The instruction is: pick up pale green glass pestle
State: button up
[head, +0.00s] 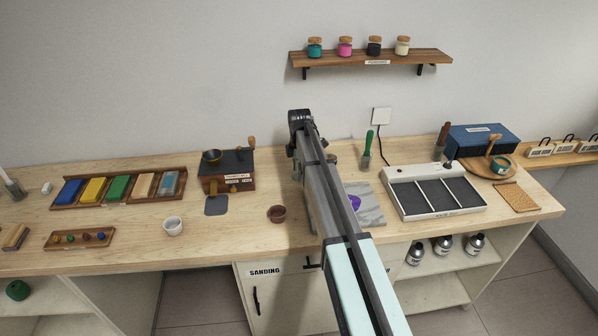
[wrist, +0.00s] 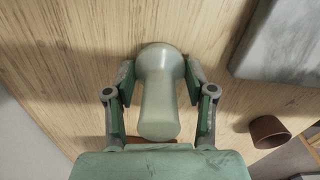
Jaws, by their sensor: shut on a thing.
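In the wrist view, the pale green glass pestle (wrist: 160,95) stands between the two fingers of my gripper (wrist: 160,75). Its rounded head points to the top of the picture and its narrower handle points toward my palm. The fingers are closed in on both sides of it. The wood tabletop lies beyond it; I cannot tell whether the pestle touches the top or is clear of it. In the head view, my arm hides the pestle and the fingertips.
A grey slab (head: 371,213) with a purple patch lies right of my arm, beside a white sectioned tray (head: 401,173). A dark-topped wooden box (head: 227,171) stands left.

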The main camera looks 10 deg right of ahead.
dwell(0.3)
notch_tip(320, 180, up, 20)
jog(key=b, duration=0.5)
